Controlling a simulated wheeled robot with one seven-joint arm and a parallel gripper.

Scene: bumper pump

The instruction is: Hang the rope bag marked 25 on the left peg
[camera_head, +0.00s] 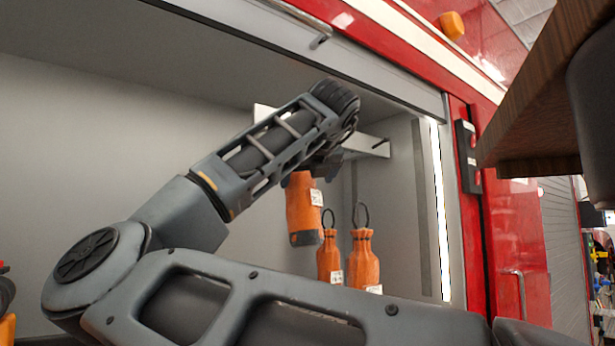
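An orange rope bag (303,210) with a white label hangs upright just below my gripper (322,168). My gripper is small and dark here, partly hidden behind my wrist, so I cannot tell whether its fingers are shut on this bag or the bag hangs from a peg. Two more orange rope bags, a left one (329,258) and a right one (363,262), stand upright lower down with dark loops on top. The labels are too small to read. A pale rail (365,146) runs behind my wrist; one dark peg (381,143) shows at its right end. The left peg is hidden.
This is a grey compartment (90,150) in a red truck, with a lit strip (441,210) along its right edge. A brown wooden board (545,100) juts in at the upper right. My arm covers much of the lower compartment.

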